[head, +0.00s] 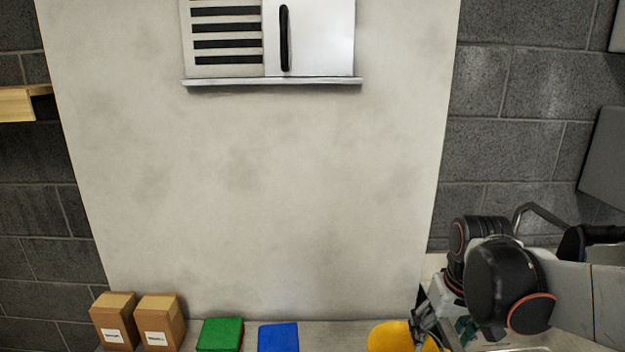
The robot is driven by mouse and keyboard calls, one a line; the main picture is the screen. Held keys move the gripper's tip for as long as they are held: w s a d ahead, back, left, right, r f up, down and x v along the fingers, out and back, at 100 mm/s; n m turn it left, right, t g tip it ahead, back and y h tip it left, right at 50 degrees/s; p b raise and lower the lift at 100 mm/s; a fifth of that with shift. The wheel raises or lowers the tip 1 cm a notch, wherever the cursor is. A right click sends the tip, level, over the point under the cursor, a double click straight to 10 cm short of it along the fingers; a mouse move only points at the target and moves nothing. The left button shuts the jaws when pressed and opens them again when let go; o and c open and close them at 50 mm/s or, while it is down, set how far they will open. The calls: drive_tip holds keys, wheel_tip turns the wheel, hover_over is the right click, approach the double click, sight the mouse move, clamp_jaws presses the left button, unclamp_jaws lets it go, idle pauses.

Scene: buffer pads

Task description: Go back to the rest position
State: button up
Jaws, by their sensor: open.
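My arm comes in from the right edge, and my gripper (426,326) is at the lower right, low over the bench. The gripper is small in the picture and partly cut by the bottom edge. It is open. A round yellow pad (388,338) lies just left of it and overlaps it in view; I cannot tell whether they touch. A blue pad (278,337) lies further left. A green pad (220,333) with a red edge showing beneath it lies left of the blue one.
Two brown boxes (113,322) (160,324) stand at the bench's left end. The bench (340,335) shows only as a strip against a pale wall panel (255,200). A white louvred cabinet (310,38) is on the panel. A wooden shelf (18,104) juts from the left wall.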

drive_tip(key=s+a+r+t+b, duration=0.1)
drive_tip(key=s+a+t, duration=0.3)
drive_tip(key=s, duration=0.6)
drive_tip(key=shift+s+a+r+t, duration=0.3)
drive_tip(key=shift+a+r+t, duration=0.1)
drive_tip(key=shift+a+r, duration=0.3)
drive_tip(key=c, duration=0.8)
